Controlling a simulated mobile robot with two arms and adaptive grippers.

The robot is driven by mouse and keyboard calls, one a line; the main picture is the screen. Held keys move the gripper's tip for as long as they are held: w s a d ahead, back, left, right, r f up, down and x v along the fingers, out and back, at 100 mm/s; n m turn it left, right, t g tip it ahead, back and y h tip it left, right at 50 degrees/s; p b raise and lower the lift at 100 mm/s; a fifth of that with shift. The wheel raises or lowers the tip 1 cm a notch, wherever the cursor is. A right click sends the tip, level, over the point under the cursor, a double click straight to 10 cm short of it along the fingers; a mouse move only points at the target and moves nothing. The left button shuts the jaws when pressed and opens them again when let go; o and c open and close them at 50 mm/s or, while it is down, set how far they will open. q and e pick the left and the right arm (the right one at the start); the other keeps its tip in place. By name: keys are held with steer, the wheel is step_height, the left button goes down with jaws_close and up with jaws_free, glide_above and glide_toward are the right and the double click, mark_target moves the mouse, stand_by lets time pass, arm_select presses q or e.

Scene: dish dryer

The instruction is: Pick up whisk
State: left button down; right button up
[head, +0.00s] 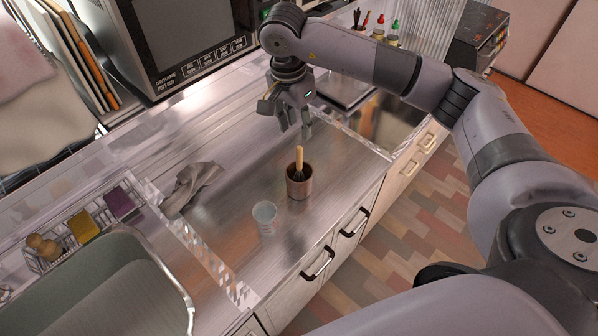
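The whisk (299,158) stands nearly upright in a brown cup (300,186) on the steel counter. Its light wooden handle points up, and its dark lower end is partly hidden inside the cup. My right gripper (295,130) hangs above and slightly behind the handle, with its fingers pointing down. The fingers are apart and nothing shows between them. The gripper looks clear of the whisk. My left gripper is not in view.
A clear glass (264,217) stands left of the cup, near the counter front. A grey cloth (192,184) lies further left. A sink (110,290) and a wire rack with sponges (84,226) are at lower left. A microwave (185,45) stands behind.

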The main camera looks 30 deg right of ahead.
mark_target(300, 148)
steer(key=f, duration=0.2)
steer(key=f+p, duration=0.1)
steer(key=f, duration=0.2)
steer(key=d+f+p, duration=0.1)
steer(key=f, duration=0.1)
steer(key=shift+w+f, duration=0.1)
steer(key=shift+f, duration=0.25)
steer(key=shift+f+p, duration=0.25)
steer(key=shift+p, duration=0.2)
step_height(300, 148, down, 4)
steer(key=shift+w+d+r+p, duration=0.15)
steer(key=shift+r+p, duration=0.05)
steer(key=shift+p, duration=0.85)
steer(key=shift+w+f, duration=0.1)
steer(key=shift+f, duration=0.45)
jaws_close()
